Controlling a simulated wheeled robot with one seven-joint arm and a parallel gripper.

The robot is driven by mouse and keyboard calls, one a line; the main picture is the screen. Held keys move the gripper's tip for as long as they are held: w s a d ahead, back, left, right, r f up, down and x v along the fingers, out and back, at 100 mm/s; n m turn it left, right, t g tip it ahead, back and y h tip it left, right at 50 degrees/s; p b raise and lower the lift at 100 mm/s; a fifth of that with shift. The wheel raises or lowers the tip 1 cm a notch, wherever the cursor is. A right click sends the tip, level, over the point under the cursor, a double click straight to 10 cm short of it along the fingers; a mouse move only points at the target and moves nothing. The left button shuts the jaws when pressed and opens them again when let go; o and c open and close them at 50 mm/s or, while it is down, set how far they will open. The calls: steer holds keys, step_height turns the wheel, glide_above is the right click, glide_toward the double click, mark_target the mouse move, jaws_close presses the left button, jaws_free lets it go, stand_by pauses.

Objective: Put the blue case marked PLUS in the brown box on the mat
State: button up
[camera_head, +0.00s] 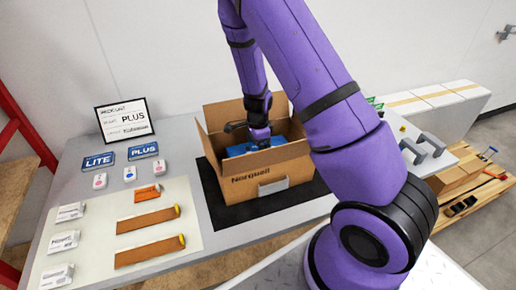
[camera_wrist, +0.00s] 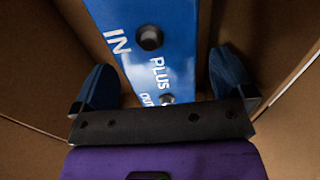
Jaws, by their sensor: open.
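The brown box (camera_head: 255,186) stands open on the dark mat (camera_head: 233,216) on the table. The blue case (camera_head: 255,146) is inside it, partly hidden by the front wall and my wrist. In the wrist view the blue case (camera_wrist: 155,62) shows the words IN, PLUS and OUT and dark round knobs. My gripper (camera_wrist: 166,82) points down into the box with its fingers apart, one on each side of the case. Gaps show between the fingers and the case. In the head view my gripper's fingertips are hidden by the box and wrist.
Left of the box are a LITE card (camera_head: 98,161), a PLUS card (camera_head: 143,151) and a framed sign (camera_head: 125,119). A pale mat (camera_head: 95,235) holds orange-brown pieces and white labels. Box flaps stand around my wrist. Grey handles (camera_head: 428,143) are at right.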

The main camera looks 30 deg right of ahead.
step_height(320, 180, up, 10)
steer(key=shift+f, duration=0.2)
stand_by(1.1)
stand_by(0.8)
steer(key=s+a+r+n+t+y, duration=0.1)
steer(key=s+a+r+n, duration=0.2)
steer(key=r, duration=0.4)
steer(key=s+a+r+n+y, duration=0.1)
steer(key=s+r+n, duration=0.3)
steer(key=r, duration=0.3)
steer(key=s+a+r+n+t+y, duration=0.1)
steer(key=s+a+r+n, duration=0.2)
steer(key=r, duration=0.4)
steer(key=s+r+n+t+h, duration=0.1)
steer(key=s+r+n, duration=0.3)
steer(key=s, duration=0.5)
steer(key=s+r+n+t+h, duration=0.2)
steer(key=s+r+n, duration=0.3)
steer(key=s, duration=0.3)
steer(key=shift+s+a+r+n, duration=0.2)
steer(key=shift+s+r+n, duration=0.15)
steer(key=shift+n, duration=0.25)
